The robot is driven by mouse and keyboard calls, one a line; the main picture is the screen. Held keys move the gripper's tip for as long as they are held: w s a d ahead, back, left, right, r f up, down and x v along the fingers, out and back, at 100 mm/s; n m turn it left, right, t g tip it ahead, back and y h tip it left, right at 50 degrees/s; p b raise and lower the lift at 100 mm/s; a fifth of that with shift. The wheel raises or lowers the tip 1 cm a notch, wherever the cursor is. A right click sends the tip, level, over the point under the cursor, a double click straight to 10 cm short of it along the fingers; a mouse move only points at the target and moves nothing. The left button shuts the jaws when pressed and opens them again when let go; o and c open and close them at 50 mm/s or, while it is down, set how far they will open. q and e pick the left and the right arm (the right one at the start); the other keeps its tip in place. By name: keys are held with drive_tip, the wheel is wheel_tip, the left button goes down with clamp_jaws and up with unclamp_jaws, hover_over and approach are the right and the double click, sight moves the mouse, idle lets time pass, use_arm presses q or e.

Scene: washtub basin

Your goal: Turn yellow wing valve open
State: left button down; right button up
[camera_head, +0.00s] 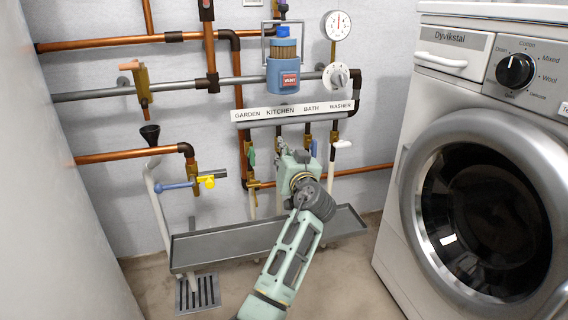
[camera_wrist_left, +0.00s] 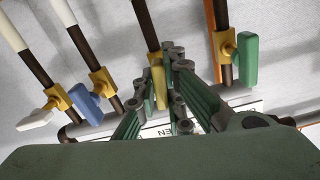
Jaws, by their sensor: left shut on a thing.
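The yellow wing valve (camera_wrist_left: 158,80) hangs on a dark pipe in the left wrist view, between a blue valve and a green valve. The fingers of my left gripper (camera_wrist_left: 163,98) are around its wing and shut on it. In the head view my left gripper (camera_head: 296,160) is at the row of valves below the label strip, and it hides the yellow wing there. The wing's exact angle is hard to tell. My right gripper is not in view.
Beside it hang a green valve (camera_wrist_left: 246,60), a blue valve (camera_wrist_left: 88,105) and a white valve (camera_wrist_left: 36,119). The label strip (camera_head: 293,111) runs above. Another yellow handle (camera_head: 209,181) sits on the left pipe. A grey trough (camera_head: 215,246) lies below; a washing machine (camera_head: 405,215) stands right.

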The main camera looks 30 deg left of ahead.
use_arm(q)
drive_tip(key=shift+f+n+b, duration=0.15)
drive_tip(key=shift+n+b, duration=0.75)
drive_tip(key=shift+n, duration=0.3)
drive_tip(key=c, duration=1.8)
unclamp_jaws()
drive_tip(key=shift+c, duration=0.2)
drive_tip(key=v, duration=0.7)
drive_tip(key=shift+s+d, duration=0.15)
drive_tip(key=shift+s, duration=0.05)
